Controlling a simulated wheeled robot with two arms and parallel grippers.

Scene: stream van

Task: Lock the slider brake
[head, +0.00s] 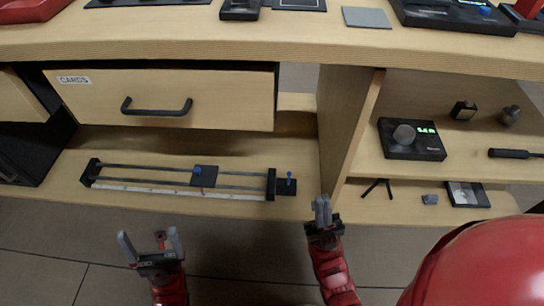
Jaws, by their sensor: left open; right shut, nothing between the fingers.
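The camera slider (130,179) lies on the low shelf under the drawer, with two rails between black end blocks. Its dark carriage (207,175) sits right of the middle of the rails and bears a small blue knob (197,170). A blue upright lever (289,178) stands on a small black block at the slider's right end; I cannot tell which of the blue parts is the brake. My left gripper (149,240) is open and empty, in front of the slider's left half. My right gripper (322,206) is shut and empty, to the right of and nearer than the blue lever.
A drawer (160,98) labelled CARDS hangs above the slider. A wooden upright panel (346,130) stands right of it. Free floor lies in front.

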